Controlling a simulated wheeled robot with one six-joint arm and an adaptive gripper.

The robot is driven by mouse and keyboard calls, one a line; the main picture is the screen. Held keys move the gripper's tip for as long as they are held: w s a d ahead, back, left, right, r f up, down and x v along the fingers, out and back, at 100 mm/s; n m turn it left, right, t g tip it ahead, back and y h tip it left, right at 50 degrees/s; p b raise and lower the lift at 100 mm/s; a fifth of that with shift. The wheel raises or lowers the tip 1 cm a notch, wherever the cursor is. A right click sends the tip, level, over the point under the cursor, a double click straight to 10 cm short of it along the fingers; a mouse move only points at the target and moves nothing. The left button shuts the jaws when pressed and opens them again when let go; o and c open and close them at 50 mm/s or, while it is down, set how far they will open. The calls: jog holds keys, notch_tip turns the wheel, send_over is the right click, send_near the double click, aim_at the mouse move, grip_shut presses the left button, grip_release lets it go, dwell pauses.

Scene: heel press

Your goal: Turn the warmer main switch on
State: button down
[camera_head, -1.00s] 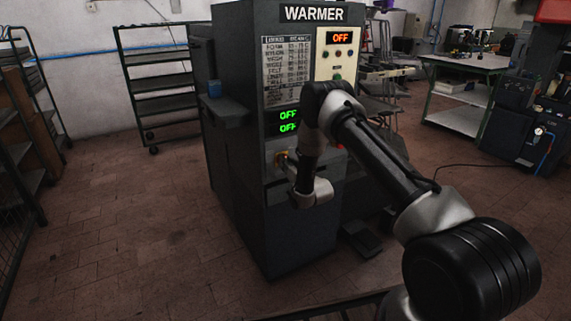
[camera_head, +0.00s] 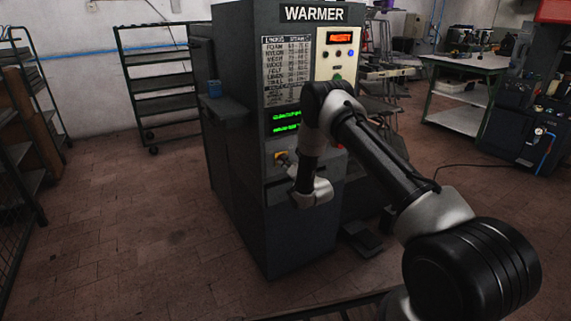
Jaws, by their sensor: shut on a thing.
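The dark warmer cabinet (camera_head: 300,240) stands in the middle of the view under a "WARMER" sign. Its main switch (camera_head: 280,156), with yellow and a little red showing, is low on the front face, below the green displays. My gripper (camera_head: 289,164) is at the switch, small and dark against the cabinet, and shut on it. My wrist hides part of the jaws, so the switch handle's angle is hard to read. The orange display (camera_head: 340,38) is lit with a word I cannot read surely. The two green displays (camera_head: 286,122) are lit with longer text.
An empty black rack (camera_head: 160,85) stands behind left. A work table (camera_head: 465,62) is at back right. The floor left of the cabinet is clear.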

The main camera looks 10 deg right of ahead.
jog(key=shift+f, duration=0.1)
dwell(0.3)
jog(key=c, duration=1.5)
grip_release()
jog(key=shift+s+d, duration=0.1)
jog(key=v, duration=1.2)
